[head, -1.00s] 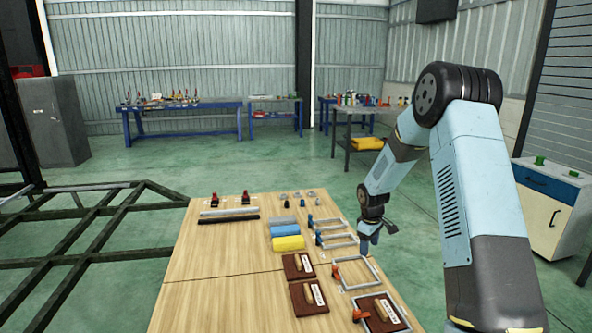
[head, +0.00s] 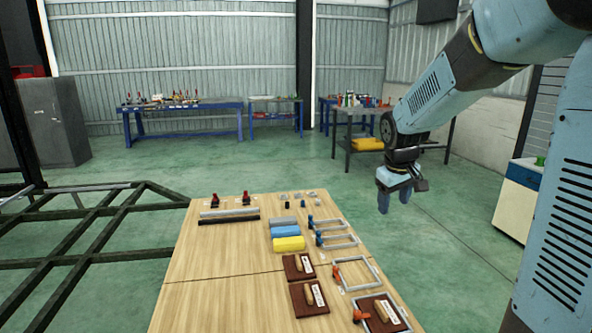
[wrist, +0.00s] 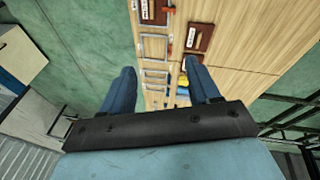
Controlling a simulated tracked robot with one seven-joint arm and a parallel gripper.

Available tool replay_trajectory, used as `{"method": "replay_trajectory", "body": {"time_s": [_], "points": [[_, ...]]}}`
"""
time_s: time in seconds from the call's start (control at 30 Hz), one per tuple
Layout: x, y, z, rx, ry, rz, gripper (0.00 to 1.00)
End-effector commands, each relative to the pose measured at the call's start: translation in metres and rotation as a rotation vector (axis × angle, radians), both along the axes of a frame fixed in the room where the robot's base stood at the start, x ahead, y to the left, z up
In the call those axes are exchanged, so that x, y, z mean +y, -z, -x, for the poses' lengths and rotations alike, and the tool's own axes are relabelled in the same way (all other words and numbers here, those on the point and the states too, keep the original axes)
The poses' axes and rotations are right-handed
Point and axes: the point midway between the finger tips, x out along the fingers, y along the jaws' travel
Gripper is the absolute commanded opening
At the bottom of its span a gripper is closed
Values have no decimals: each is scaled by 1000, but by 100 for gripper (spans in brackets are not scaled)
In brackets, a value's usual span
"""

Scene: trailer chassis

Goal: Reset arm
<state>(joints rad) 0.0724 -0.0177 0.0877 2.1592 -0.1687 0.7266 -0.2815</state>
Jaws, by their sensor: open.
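My gripper (head: 394,198) hangs at the end of my blue arm, to the right of the wooden table (head: 225,290) and above the green floor in the head view. Its fingers point down and are apart, with nothing between them. In the wrist view my gripper (wrist: 168,88) shows two blue fingers spread wide. The table (wrist: 235,65) with its frames and boards lies beyond them, apart from the fingers.
On the table are brown boards (head: 308,298), grey frames with clamps (head: 357,275), coloured rolls (head: 288,244) and dark bars (head: 229,219). A dark chassis frame (head: 85,240) stands at left. A workbench (head: 350,112) and a white-fronted cabinet (head: 520,205) stand beyond. Open floor lies behind the table.

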Motion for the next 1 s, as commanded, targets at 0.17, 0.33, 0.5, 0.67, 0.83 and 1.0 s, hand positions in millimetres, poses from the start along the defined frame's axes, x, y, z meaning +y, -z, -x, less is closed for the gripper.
{"method": "replay_trajectory", "body": {"time_s": [0.17,0.33,0.5,0.67,0.83,1.0], "points": [[2,-30,43,-46,65,-26,61],[5,-51,83,-84,122,-58,61],[7,-66,125,-122,183,-96,61],[9,-75,163,-155,233,-137,61],[12,-80,203,-189,284,-185,61],[14,-79,235,-215,327,-229,61]]}}
